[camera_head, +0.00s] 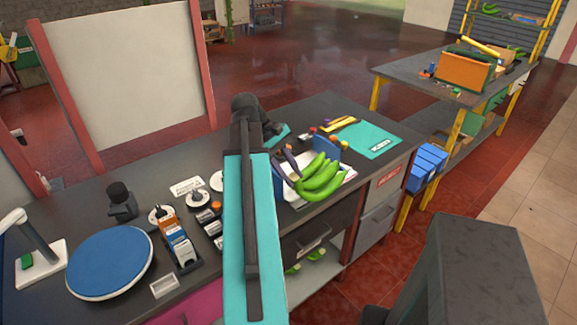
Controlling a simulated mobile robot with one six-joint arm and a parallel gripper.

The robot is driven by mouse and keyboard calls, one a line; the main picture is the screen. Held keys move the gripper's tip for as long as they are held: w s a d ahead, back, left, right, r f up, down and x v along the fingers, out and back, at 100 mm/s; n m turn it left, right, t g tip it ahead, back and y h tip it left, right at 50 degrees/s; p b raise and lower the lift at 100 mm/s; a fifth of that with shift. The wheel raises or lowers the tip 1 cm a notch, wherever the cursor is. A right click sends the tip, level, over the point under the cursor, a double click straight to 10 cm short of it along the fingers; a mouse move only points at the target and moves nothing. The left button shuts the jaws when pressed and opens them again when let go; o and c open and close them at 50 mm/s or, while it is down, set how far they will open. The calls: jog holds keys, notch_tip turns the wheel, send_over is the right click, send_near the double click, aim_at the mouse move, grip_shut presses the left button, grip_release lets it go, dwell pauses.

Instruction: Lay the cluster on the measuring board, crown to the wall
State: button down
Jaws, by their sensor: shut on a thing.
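The cluster (321,178) is a hand of several green bananas, to the right of my teal arm near the counter's front edge. My gripper (292,168) is shut at its left end, where the crown seems to be; the arm and jaws partly hide that end. A white board (347,176) shows under and beside the cluster, with a blue upright piece (327,148) behind it. This looks like the measuring board and its wall. I cannot tell whether the bananas touch the board or hang just above it.
A teal mat (367,139) lies to the right on the dark counter. A round blue-topped plate (110,262), a holder with cards (179,247) and small black-and-white devices stand left of my arm. Blue bins (428,160) stand beyond the counter's right end.

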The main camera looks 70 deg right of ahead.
jog(key=w+d+f+p, duration=0.1)
jog(key=w+d+p, duration=0.3)
jog(key=d, duration=0.9)
jog(key=w, duration=0.3)
jog(key=shift+w+d+f+p, duration=0.15)
jog(key=shift+w+d+p, duration=0.15)
jog(key=shift+p, duration=0.05)
jog(key=shift+f+p, duration=0.9)
jog(key=shift+f, duration=0.85)
jog(key=c, duration=1.5)
grip_release()
jog(key=shift+a+f, duration=0.1)
jog(key=shift+w, duration=0.1)
jog(key=shift+b+v, duration=2.2)
jog(key=shift+v, duration=3.8)
